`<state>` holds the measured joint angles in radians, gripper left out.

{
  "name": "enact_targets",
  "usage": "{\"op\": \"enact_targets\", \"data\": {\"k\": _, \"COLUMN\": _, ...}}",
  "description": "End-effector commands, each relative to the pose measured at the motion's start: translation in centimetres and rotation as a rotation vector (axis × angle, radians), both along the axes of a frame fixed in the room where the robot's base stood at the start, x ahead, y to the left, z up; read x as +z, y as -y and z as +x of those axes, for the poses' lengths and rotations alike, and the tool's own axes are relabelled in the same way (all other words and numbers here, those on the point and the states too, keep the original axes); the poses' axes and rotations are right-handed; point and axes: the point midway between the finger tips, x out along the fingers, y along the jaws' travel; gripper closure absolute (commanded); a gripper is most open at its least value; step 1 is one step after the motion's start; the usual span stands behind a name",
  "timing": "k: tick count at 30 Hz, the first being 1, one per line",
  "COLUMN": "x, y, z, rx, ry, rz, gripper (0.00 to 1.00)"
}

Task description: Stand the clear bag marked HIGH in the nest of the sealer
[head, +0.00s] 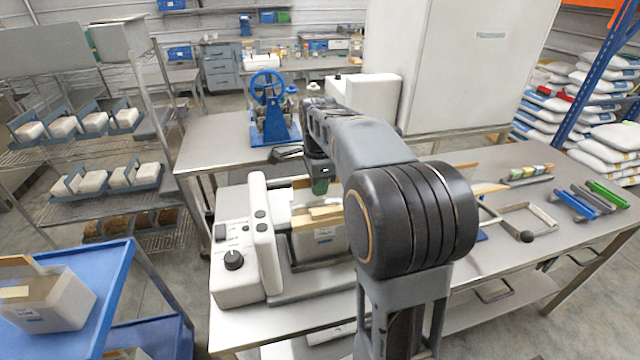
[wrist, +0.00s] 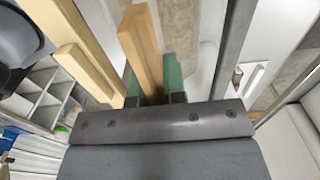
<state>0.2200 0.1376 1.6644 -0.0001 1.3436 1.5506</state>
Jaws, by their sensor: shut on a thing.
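The sealer (head: 262,235) is a white machine with black knobs on the steel table. A clear bag (head: 325,244) with a pale block inside and a small label stands upright between its sides. The label is too small to read. My gripper (head: 319,187) is over the bag, pointing down. In the wrist view its green fingers (wrist: 152,82) are shut on a wooden strip (wrist: 140,42), which seems to be the bag's top. A second wooden strip (wrist: 75,65) shows beside it. I cannot tell whether the bag's bottom touches the nest; my arm hides its right side.
Another bag (head: 45,302) with a wooden top stands on the blue cart (head: 110,300) at left. A blue hand-wheel press (head: 270,115) stands behind. Blue and green tools (head: 590,205) and a wire frame (head: 520,220) lie at right.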

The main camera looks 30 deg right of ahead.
Motion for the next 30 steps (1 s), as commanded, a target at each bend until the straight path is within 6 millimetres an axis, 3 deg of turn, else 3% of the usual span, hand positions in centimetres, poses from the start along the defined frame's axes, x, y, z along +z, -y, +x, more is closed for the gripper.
{"op": "enact_targets", "data": {"k": 30, "x": -0.8, "y": 0.0, "z": 0.0, "rx": 0.0, "ry": 0.004, "rz": -0.001, "gripper": 1.0}}
